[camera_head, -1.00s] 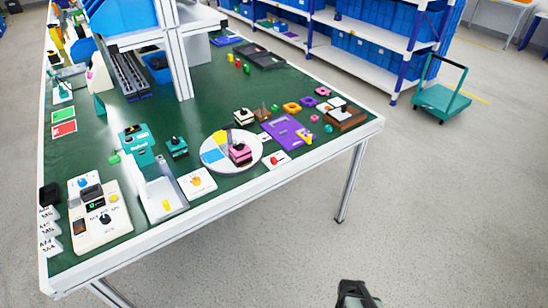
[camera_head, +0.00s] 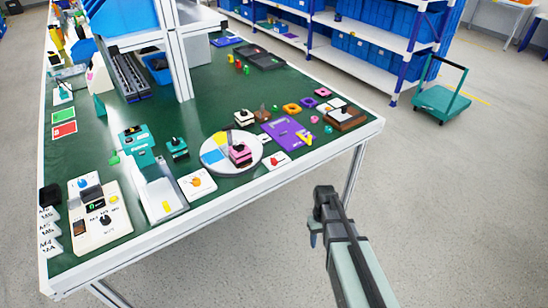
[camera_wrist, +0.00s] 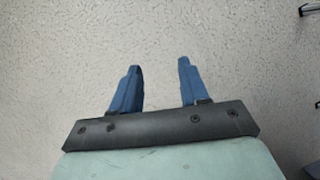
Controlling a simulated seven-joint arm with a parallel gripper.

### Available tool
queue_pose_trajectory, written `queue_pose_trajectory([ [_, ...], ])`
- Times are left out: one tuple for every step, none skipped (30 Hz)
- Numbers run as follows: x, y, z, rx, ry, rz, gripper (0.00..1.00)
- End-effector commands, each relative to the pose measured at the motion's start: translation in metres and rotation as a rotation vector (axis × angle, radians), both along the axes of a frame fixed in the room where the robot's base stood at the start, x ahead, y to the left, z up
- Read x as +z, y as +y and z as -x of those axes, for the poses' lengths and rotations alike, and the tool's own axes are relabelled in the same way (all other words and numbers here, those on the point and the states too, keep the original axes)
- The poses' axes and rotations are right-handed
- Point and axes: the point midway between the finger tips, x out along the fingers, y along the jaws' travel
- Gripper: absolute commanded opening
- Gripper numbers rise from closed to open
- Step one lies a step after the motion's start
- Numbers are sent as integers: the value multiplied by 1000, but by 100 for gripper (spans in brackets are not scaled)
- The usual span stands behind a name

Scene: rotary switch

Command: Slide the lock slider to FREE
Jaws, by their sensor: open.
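My gripper (camera_head: 314,232) is in the head view, in front of the table's front edge and over the bare floor, apart from everything on the table. In the wrist view my gripper (camera_wrist: 157,75) shows two blue fingers spread apart with nothing between them. A white plate with an orange rotary knob (camera_head: 197,182) lies near the front edge of the table. A cream control panel (camera_head: 97,232) with several knobs and a small display is at the table's left end. I cannot make out which small part is the lock slider, nor its position or lettering.
A metal post stands at the back. The floor in front is clear.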

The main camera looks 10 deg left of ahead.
Motion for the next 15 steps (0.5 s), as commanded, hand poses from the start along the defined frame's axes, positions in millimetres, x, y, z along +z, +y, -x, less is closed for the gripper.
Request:
queue_pose_trajectory([
  [13, 10, -17, 17, -16, -5, 45],
  [20, 15, -24, 27, -24, -9, 45],
  [31, 22, -33, 42, -34, -13, 45],
  [39, 27, -39, 53, -41, -16, 45],
  [47, 32, -46, 63, -49, -19, 45],
  [58, 38, -55, 76, -58, -23, 45],
  [67, 44, -61, 86, -66, -26, 45],
  [76, 49, -67, 97, -72, -29, 45],
  [87, 56, -75, 111, -82, -33, 45],
  [97, 62, -81, 122, -90, -37, 45],
  [106, 67, -86, 132, -98, -40, 45],
  [118, 74, -93, 146, -107, -44, 45],
  [128, 80, -98, 157, -114, -47, 45],
  [137, 86, -103, 167, -123, -51, 45],
  [150, 93, -110, 182, -132, -54, 45],
])
